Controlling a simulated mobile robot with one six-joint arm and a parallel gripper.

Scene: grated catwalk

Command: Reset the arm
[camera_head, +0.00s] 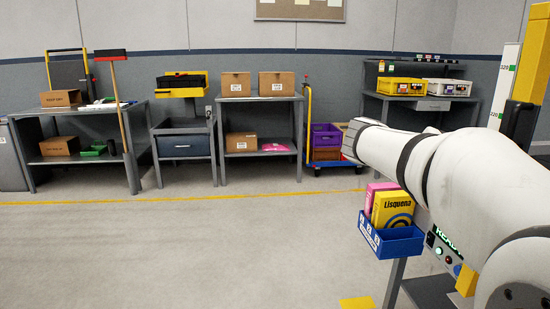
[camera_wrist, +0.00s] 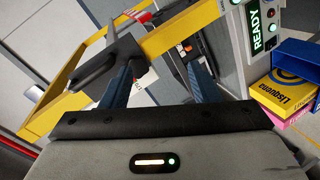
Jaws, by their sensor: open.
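My white arm (camera_head: 455,175) reaches in from the right in the head view, stretched toward the left. The arm hides the gripper in that view. In the wrist view my gripper (camera_wrist: 160,80) shows two dark blue fingers, spread apart, with nothing clearly held between them. A yellow frame (camera_wrist: 190,32) lies beyond the fingers, with a dark handle-like part (camera_wrist: 108,62) close to the left finger. I cannot tell whether they touch. A panel with a lit green READY sign (camera_wrist: 263,25) is at the upper right; it is partly hidden by the arm in the head view (camera_head: 446,240).
A blue bin (camera_head: 398,246) holding a yellow Lisquena box (camera_head: 393,208) and pink boxes hangs below the arm. A yellow column (camera_head: 525,90) stands at right. Workbenches (camera_head: 262,99) with cartons line the back wall. The floor (camera_head: 180,250) at front left is clear.

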